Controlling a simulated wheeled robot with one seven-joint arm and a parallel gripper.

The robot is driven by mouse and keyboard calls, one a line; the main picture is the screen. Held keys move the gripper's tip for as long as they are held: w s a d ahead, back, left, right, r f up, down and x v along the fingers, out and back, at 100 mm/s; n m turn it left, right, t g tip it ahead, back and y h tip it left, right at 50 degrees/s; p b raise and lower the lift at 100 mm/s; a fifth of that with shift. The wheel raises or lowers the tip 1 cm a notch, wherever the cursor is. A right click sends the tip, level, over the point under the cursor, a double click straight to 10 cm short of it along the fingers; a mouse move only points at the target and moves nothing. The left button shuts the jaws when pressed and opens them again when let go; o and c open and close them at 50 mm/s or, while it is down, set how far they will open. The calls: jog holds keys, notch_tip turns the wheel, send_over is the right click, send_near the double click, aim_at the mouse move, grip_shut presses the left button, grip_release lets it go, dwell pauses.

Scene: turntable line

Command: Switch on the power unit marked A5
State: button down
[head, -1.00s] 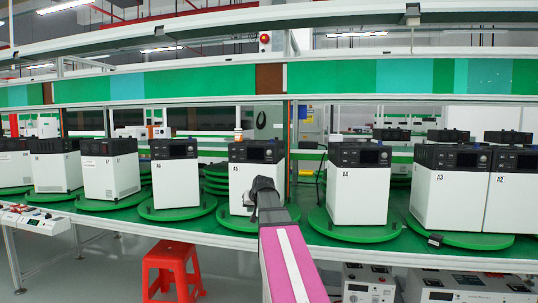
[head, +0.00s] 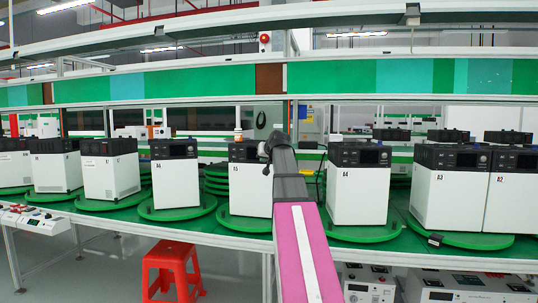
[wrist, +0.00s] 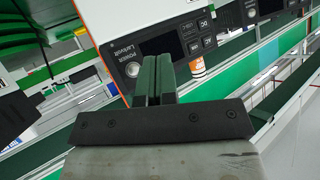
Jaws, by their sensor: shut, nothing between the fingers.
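The power unit marked A5 (head: 242,192) is a white box with a black top panel, standing on a green turntable in the head view. My gripper (head: 266,152) is in front of the right part of its panel and hides some of it. In the wrist view a black panel (wrist: 185,32) shows a dark screen, several keys and a round button (wrist: 132,69) beside the word POWER. No unit mark is readable there. My gripper (wrist: 158,60) is shut and empty, its tips close beside that button. I cannot tell whether they touch the panel.
Unit A4 (head: 358,196) stands just right of my arm, and A6 (head: 177,184) stands to the left. Both are on turntables on the green bench. A red stool (head: 172,272) is below the bench front. An orange and white object (head: 238,134) is behind A5.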

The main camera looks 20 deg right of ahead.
jog(key=shift+w+d, duration=0.1)
jog(key=shift+w, duration=0.05)
jog(key=w+d, duration=0.4)
jog(key=w, duration=0.3)
jog(key=shift+d, duration=0.35)
jog(key=shift+w+d, duration=0.1)
jog(key=shift+w, duration=0.05)
dwell(1.7)
jog(key=shift+w+d, duration=0.15)
jog(key=shift+w, duration=0.1)
jog(key=shift+w+d, duration=0.2)
jog(key=shift+w, duration=0.05)
dwell(0.8)
jog(key=shift+s+a, duration=0.1)
jog(key=shift+s, duration=0.05)
jog(key=shift+s+a, duration=0.35)
jog(key=shift+s, duration=0.15)
dwell(0.4)
